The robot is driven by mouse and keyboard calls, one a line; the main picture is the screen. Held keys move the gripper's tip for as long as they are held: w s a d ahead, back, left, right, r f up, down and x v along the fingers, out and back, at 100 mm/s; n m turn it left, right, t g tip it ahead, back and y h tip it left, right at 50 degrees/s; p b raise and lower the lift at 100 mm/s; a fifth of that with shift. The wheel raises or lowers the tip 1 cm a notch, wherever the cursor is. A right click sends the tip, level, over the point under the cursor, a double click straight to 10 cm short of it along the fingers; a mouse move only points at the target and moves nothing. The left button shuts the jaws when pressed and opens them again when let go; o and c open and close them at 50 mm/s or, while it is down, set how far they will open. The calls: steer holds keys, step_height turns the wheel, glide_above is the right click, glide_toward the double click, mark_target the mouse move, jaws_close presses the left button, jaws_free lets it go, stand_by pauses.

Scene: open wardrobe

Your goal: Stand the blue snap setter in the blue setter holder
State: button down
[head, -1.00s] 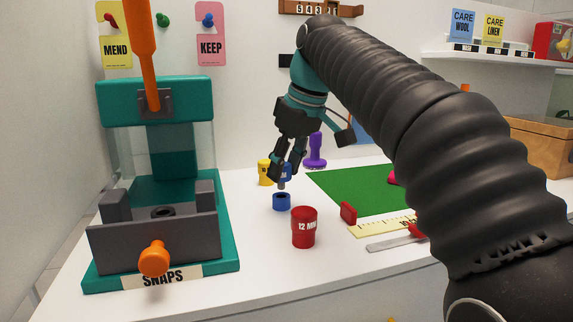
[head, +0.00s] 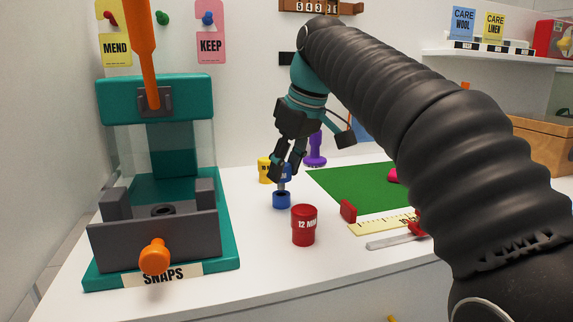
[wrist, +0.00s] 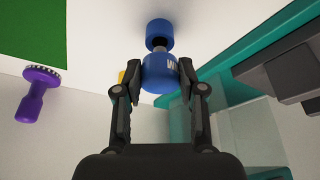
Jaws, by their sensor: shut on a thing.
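The blue snap setter (head: 287,173) is gripped by my gripper (head: 280,174), upright with its grey shank pointing down. In the wrist view the setter (wrist: 160,74) sits between the two fingers of my gripper (wrist: 159,92), with white lettering on its side. The blue setter holder (head: 281,201), a short blue ring, stands on the white tabletop directly below the setter. It also shows in the wrist view (wrist: 159,29), beyond the setter. The shank's lower end meets the holder's top opening; I cannot tell how far inside it is.
A red 12 mm piece (head: 304,226) stands in front of the holder. A teal snap press (head: 222,240) is on the left. A yellow piece (head: 265,170) and a purple setter (head: 315,150) stand behind. A green mat (head: 350,186) lies to the right.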

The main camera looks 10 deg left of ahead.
steer(key=shift+f+b, duration=0.8)
steer(key=shift+f, duration=0.6)
steer(key=c, duration=0.6)
jaws_free()
steer(key=v, duration=1.2)
